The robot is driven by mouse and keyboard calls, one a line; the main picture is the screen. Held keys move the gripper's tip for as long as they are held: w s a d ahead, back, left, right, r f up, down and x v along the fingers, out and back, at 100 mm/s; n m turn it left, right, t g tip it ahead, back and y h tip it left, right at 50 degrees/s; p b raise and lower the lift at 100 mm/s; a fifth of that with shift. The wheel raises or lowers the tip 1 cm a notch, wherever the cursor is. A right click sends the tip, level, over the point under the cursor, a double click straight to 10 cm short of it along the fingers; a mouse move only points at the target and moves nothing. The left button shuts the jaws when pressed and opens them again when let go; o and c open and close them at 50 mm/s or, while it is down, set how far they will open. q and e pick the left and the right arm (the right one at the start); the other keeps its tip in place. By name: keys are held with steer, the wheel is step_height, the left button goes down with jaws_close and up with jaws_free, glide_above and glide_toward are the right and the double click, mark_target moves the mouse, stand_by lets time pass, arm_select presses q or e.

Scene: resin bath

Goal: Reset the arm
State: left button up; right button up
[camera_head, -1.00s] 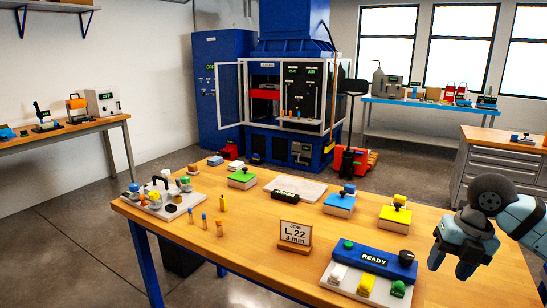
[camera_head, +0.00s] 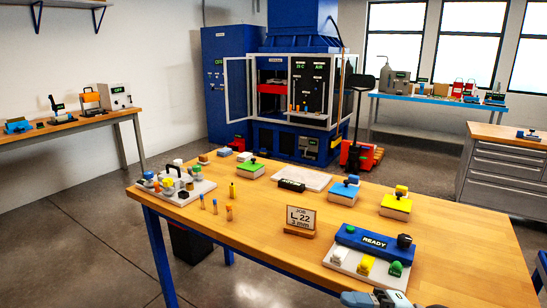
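Only a cut-off piece of my arm, light blue, white and dark, shows at the bottom edge, in front of the READY panel. Another light blue piece of mine shows at the right edge. No gripper fingers are visible, so the state of my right gripper is hidden. My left arm and gripper are out of the picture. The wooden table (camera_head: 260,245) lies in front of me. On it are the blue READY panel (camera_head: 374,242) with its white button plate (camera_head: 340,258) and the JOB L-22 3 mm sign (camera_head: 300,219).
Stamp-like blocks in green (camera_head: 250,170), blue (camera_head: 344,191) and yellow (camera_head: 396,206) stand on the table. A grey tray (camera_head: 178,199) with several small items is at its left. A blue machine (camera_head: 296,145) stands behind. A grey drawer cabinet (camera_head: 495,175) is at right.

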steer(key=d+f+m+t+h, duration=0.4)
steer(key=f+m+t+h, duration=0.9)
steer(key=m, duration=0.8)
steer(key=s+d+f+m+g+h, duration=0.1)
steer(key=s+f+m+g+h, duration=0.35)
steer(key=s+f, duration=1.05)
arm_select(q)
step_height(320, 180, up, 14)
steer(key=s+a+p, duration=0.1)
steer(key=p, duration=1.7)
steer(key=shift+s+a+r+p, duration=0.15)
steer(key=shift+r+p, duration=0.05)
steer(key=shift+p, duration=0.15)
arm_select(e)
step_height(320, 180, up, 14)
steer(key=d+m+y, duration=0.1)
steer(key=shift+w+d+r+m, duration=0.2)
steer(key=shift+w+r+m, duration=0.05)
steer(key=shift+w+m, duration=0.1)
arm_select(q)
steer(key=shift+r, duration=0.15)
arm_select(e)
steer(key=shift+o, duration=0.5)
